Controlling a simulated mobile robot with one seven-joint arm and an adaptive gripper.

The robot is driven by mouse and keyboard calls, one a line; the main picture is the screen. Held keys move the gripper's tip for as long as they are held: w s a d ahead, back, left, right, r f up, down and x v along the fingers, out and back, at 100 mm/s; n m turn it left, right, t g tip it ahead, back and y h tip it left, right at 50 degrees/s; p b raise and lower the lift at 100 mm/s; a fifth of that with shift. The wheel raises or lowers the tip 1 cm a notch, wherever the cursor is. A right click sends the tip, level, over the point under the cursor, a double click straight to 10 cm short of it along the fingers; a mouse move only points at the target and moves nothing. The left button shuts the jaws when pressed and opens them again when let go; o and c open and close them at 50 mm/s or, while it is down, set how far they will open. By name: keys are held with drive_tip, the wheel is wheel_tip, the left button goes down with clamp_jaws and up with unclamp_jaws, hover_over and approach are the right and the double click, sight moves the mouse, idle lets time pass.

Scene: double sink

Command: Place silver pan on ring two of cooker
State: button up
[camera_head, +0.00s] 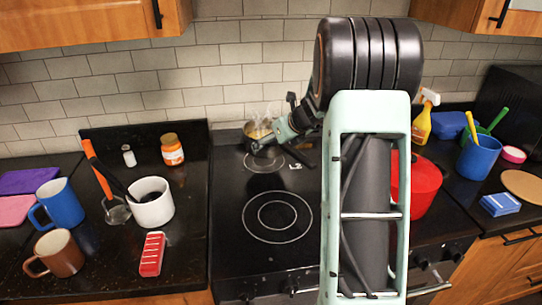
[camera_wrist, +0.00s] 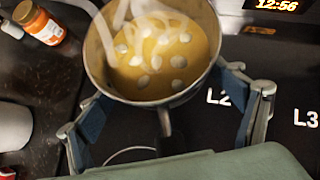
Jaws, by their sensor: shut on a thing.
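The silver pan (camera_head: 259,143) holds yellow soup with white pieces and steam above it. It is at the back left of the black cooker (camera_head: 226,262), over or just behind the rear-left ring (camera_head: 264,163). In the wrist view the pan (camera_wrist: 97,72) fills the top, its dark handle pointing towards my gripper (camera_wrist: 166,103). The gripper's fingers stand wide, one on each side of the pan, and are shut on it; exact contact is unclear. Labels L2 (camera_wrist: 218,97) and L3 (camera_wrist: 305,118) show on the cooker. I cannot tell whether the pan rests on the surface.
The front-left ring (camera_head: 277,216) is bare. A red pot (camera_head: 425,186) stands on the cooker's right, partly behind my arm. A yellow spray bottle (camera_head: 422,122) stands at right.

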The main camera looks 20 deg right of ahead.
sight(286, 146)
drive_tip(key=x, duration=0.2)
drive_tip(key=d+x, duration=0.1)
drive_tip(key=x, duration=0.2)
drive_tip(key=shift+w+d+f, duration=0.1)
drive_tip(key=shift+w+f, duration=0.05)
drive_tip(key=shift+f, duration=0.2)
drive_tip(key=shift+f+b, duration=0.45)
drive_tip(key=shift+f, duration=1.15)
drive_tip(key=shift+f, duration=0.15)
drive_tip(key=o, duration=1.8)
drive_tip(key=shift+o, duration=0.2)
drive_tip(key=shift+r, duration=0.25)
drive_tip(key=v, duration=1.1)
drive_tip(key=shift+s+r, duration=0.2)
drive_tip(key=shift+s, duration=0.2)
drive_tip(key=shift+p, duration=0.3)
